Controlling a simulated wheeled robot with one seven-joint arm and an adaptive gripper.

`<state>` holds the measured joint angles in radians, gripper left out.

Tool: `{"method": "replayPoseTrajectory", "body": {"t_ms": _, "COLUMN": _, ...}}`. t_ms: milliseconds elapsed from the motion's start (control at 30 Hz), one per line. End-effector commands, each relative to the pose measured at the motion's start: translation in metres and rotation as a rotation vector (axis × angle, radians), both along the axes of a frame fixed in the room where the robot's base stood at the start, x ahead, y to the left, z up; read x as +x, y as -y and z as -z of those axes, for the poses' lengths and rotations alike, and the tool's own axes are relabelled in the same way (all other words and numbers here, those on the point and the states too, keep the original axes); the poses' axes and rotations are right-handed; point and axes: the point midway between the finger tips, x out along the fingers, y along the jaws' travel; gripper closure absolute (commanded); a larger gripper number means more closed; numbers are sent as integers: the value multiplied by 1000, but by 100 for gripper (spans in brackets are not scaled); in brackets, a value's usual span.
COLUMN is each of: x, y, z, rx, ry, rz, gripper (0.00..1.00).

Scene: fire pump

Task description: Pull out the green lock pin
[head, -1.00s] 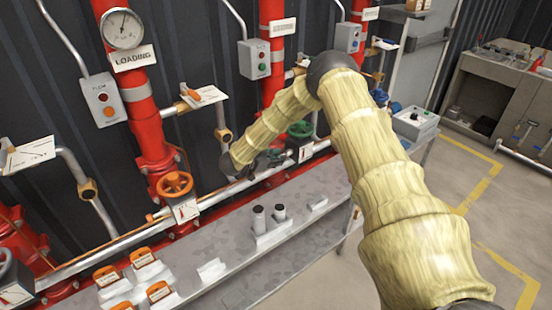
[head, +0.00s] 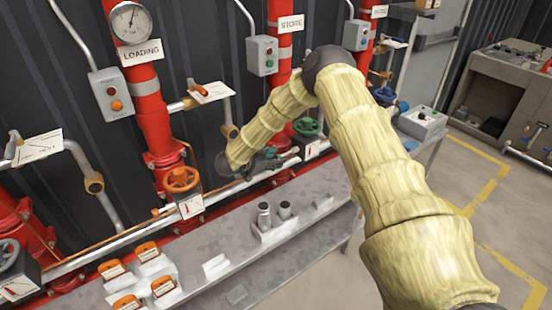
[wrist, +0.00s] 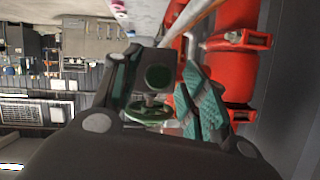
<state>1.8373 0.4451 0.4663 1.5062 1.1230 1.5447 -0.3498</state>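My gripper (head: 276,158) is low in front of the green handwheel (head: 308,126), a little to its left, at the pipe above the bench. Its fingers look spread in the head view. In the wrist view, a teal finger pad (wrist: 203,105) shows at the right, and the green handwheel (wrist: 150,111) shows beyond the gripper. A dark block with a dark green round face (wrist: 158,76) sits near the middle; I cannot tell whether it is the lock pin or a gripper part. I cannot make out the green lock pin clearly in either view.
An orange handwheel (head: 181,180) stands to the left on a red pipe. The grey bench (head: 240,262) below holds two dark-topped cylinders (head: 274,215) and several orange padlock-like pieces (head: 130,279). A blue handwheel (head: 385,96) is to the right. Open floor lies at the right.

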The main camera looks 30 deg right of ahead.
Motion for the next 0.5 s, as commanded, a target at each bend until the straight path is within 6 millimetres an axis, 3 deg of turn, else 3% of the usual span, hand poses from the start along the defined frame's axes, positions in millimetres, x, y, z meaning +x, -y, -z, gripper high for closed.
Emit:
{"method": "replayPoseTrajectory", "body": {"t_ms": 267, "x": -1, "y": 3, "z": -1, "rx": -1, "ry": 1, "rz": 4, "gripper": 52}}
{"method": "replayPoseTrajectory", "body": {"t_ms": 500, "x": -2, "y": -7, "z": -5, "rx": -2, "ry": 2, "rz": 2, "gripper": 52}}
